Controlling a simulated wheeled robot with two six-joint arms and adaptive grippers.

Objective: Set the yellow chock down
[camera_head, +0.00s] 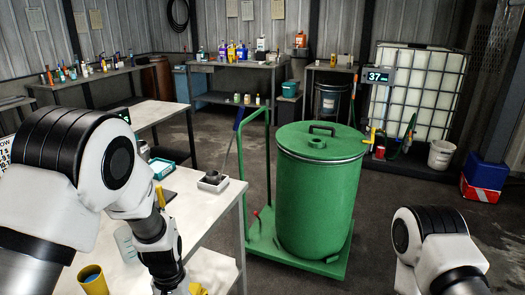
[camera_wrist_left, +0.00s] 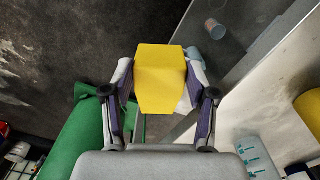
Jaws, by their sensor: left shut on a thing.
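The yellow chock (camera_wrist_left: 160,75) is between the fingers of my left gripper (camera_wrist_left: 160,85) in the left wrist view. Both finger pads press on its sides, and the gripper is shut on it. In the head view a small yellow part of the chock (camera_head: 198,289) shows at the bottom edge, beside my left wrist. Most of it is hidden or out of frame there. The chock is held near the edge of the pale-topped table (camera_head: 205,222). I cannot tell whether anything touches it from below. My right arm shows at lower right, but its gripper is out of frame.
A green lidded drum (camera_head: 318,200) stands on a green trolley (camera_head: 300,262) right of the table. Dark floor (camera_head: 385,215) is open right of the drum.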

